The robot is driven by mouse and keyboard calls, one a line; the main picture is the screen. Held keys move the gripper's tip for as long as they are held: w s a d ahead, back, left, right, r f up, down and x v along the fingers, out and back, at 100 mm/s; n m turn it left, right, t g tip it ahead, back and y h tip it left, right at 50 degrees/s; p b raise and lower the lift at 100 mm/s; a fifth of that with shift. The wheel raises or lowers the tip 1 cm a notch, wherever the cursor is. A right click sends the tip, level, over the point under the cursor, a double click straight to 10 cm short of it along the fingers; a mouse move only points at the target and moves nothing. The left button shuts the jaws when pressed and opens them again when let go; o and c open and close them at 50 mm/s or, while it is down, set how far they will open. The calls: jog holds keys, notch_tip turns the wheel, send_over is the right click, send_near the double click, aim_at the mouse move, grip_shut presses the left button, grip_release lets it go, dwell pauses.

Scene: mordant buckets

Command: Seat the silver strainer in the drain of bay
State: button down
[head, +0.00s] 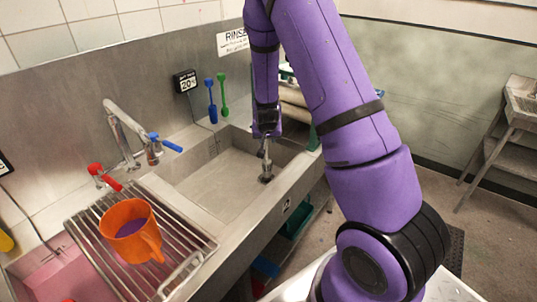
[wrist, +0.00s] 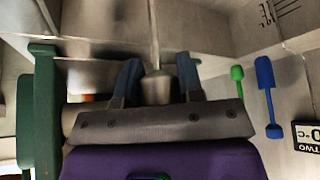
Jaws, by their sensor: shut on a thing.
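My gripper (head: 265,143) points down into the right part of the steel sink bay (head: 215,185). It is shut on the silver strainer (head: 266,165), whose thin stem runs down from the fingers. In the wrist view the gripper (wrist: 158,82) has its two blue-grey fingers on either side of the strainer's silver grip (wrist: 157,90), with the stem reaching away from it. The strainer's lower end is at or just above the dark drain (head: 265,179) in the bay floor. I cannot tell whether it sits in the drain; the stem's far end is out of the wrist view.
An orange jug (head: 131,232) stands on a wire rack (head: 180,262) over the pink-filled bay at left. The tap (head: 130,135) has red and blue handles. Blue and green brushes (head: 223,95) hang on the back wall. The bay's right rim is close to my gripper.

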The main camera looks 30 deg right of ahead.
aim_at(267, 145)
jog(key=shift+f, duration=2.5)
jog(key=c, duration=0.8)
grip_release()
jog(key=shift+o, duration=0.2)
